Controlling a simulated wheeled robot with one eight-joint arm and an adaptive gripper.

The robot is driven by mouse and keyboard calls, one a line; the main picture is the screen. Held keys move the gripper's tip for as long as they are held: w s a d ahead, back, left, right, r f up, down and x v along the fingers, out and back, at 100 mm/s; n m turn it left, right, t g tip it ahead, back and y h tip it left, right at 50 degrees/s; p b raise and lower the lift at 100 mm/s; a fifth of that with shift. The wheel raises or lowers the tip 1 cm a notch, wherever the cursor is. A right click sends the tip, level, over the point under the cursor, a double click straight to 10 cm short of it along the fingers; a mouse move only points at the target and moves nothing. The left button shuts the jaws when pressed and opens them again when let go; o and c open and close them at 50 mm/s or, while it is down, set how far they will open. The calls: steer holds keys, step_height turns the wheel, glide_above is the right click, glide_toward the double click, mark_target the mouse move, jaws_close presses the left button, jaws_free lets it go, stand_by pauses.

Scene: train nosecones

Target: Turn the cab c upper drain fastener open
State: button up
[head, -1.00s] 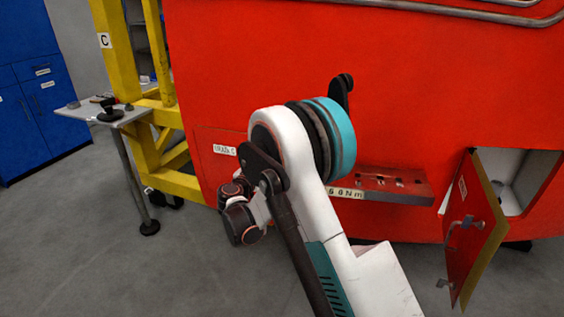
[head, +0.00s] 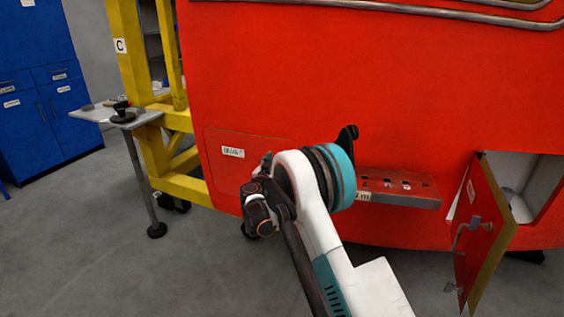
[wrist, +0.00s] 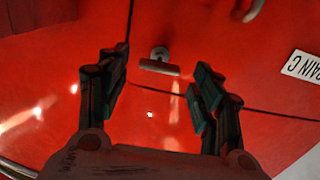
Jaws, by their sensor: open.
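In the wrist view a small grey T-shaped fastener (wrist: 160,62) sits at the seam of the red drain panel, beyond my fingertips and roughly midway between them. Its bar lies nearly across the picture. My gripper (wrist: 155,85) is open, one finger on each side, with nothing between the pads. In the head view the drain panel's outline (head: 215,175) shows on the red nosecone, with a white drain label (head: 233,152). My arm covers the panel's right part, and the fastener cannot be made out there. The label also shows at the right of the wrist view (wrist: 303,66).
A red ledge with slots (head: 400,188) juts out right of my arm. An open hatch door (head: 485,225) hangs at the right. A yellow frame (head: 150,150) and a small grey side table (head: 115,116) stand left. A pale curved part (wrist: 250,10) shows at the wrist view's top.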

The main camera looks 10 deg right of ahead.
steer(key=shift+b+x, duration=0.35)
steer(key=shift+x, duration=1.35)
steer(key=c, duration=1.1)
